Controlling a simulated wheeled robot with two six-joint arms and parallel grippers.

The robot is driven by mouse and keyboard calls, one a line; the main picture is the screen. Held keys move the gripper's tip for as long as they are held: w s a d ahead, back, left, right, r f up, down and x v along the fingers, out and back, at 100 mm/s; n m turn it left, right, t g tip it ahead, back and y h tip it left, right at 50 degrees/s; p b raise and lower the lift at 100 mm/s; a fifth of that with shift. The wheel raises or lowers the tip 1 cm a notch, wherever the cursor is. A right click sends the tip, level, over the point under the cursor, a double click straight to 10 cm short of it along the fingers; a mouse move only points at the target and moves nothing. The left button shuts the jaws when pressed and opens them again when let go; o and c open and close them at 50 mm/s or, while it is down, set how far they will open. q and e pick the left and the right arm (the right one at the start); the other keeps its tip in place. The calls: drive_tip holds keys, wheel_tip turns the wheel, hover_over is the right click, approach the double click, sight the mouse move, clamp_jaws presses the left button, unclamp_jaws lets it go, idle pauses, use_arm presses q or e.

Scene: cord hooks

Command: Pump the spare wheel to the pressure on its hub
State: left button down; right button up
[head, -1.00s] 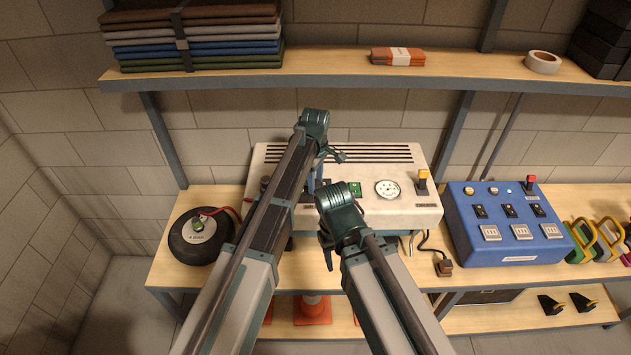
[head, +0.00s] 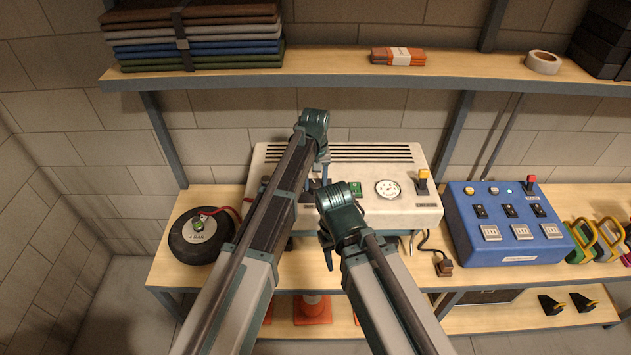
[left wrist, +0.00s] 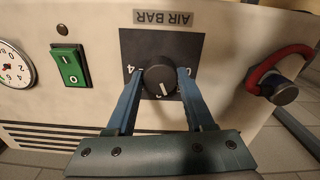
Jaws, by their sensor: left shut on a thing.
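The spare wheel (head: 181,250) lies at the left end of the bench; its pale hub (head: 197,236) appears to read 4 BAR. A red hose (head: 212,211) reaches its middle. The off-white compressor (head: 300,222) stands beside it, with a gauge (head: 388,190) and a green switch (head: 355,188). In the left wrist view, my left gripper (left wrist: 160,82) is shut on the black AIR BAR knob (left wrist: 160,78), one finger at each side. The knob's white mark points down the picture, near a partly hidden numeral. My right gripper (head: 328,256) hangs before the compressor, its jaws unclear.
A blue switch box (head: 505,220) stands to the right, with a dark plug (head: 444,267) between it and the compressor. An upper shelf (head: 330,78) runs above. In the left wrist view, a red hose end (left wrist: 285,62) sits beside the knob.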

use_arm(q)
drive_tip(key=m, duration=1.1)
drive_tip(key=shift+a+m, duration=0.1)
drive_tip(key=shift+m, duration=0.3)
drive_tip(key=m, duration=1)
drive_tip(key=shift+w, duration=0.1)
drive_tip(key=shift+m, duration=0.5)
drive_tip(key=shift+c, duration=1.4)
unclamp_jaws()
drive_tip(key=shift+r, duration=0.15)
